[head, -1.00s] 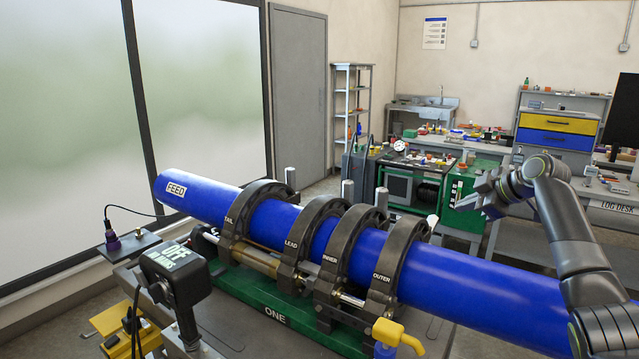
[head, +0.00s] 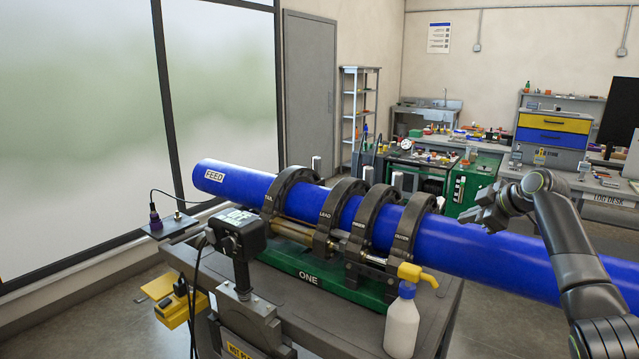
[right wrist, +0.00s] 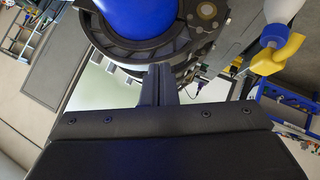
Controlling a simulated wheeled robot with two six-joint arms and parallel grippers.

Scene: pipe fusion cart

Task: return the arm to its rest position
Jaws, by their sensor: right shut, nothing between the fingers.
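My right arm comes in from the right in the head view. Its gripper (head: 476,213) hangs over or just behind the blue pipe (head: 492,257), right of the outer clamp. Its fingers are shut with nothing between them. In the right wrist view the shut fingers (right wrist: 158,84) point toward the black clamp ring (right wrist: 130,45) and the blue pipe (right wrist: 138,14), with no clear contact. My left gripper is not in view.
The pipe, marked FEED, runs through several black clamps (head: 404,222) on a green base (head: 318,283). A white bottle with a yellow nozzle (head: 402,325) stands at the cart's front edge. A black control box (head: 238,234) is on a post to the left. Benches stand behind.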

